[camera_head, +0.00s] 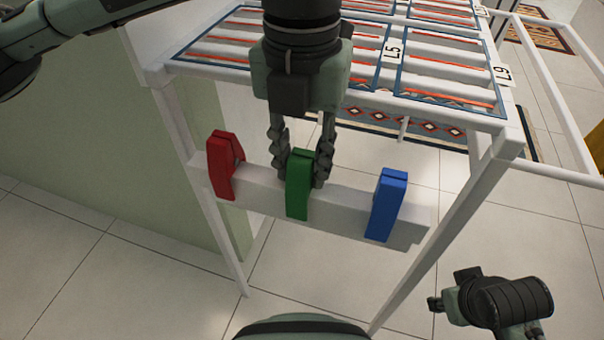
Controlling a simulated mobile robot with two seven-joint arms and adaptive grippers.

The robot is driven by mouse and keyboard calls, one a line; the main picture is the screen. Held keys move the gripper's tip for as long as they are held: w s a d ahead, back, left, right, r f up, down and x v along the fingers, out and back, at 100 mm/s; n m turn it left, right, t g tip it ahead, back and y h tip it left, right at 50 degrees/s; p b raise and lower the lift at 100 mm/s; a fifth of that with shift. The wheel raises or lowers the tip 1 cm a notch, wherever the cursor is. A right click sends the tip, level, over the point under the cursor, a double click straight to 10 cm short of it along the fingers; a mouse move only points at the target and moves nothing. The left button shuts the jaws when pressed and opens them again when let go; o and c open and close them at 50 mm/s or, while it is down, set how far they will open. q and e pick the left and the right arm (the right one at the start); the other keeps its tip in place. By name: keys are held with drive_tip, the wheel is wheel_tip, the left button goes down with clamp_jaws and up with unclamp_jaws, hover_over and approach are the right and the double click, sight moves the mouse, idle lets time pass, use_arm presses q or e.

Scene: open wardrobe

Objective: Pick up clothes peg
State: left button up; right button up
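Three clothes pegs sit in a row on a white horizontal bar (345,215): a red peg (221,165) at the left, a green peg (298,188) in the middle and a blue peg (385,205) at the right. My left gripper (300,170) comes down from above with its fingers on either side of the green peg's top. The fingers are apart; I cannot tell whether they touch the peg. My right gripper (436,304) is at the lower right, away from the pegs, and its finger opening is too small to make out.
A white rack (470,185) with slatted trays and labels L5 (391,52) and L9 (503,76) stands behind and above the bar. A pale green panel (110,150) is at the left. Tiled floor (120,280) is open below.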

use_arm(q)
drive_tip(key=c, duration=0.4)
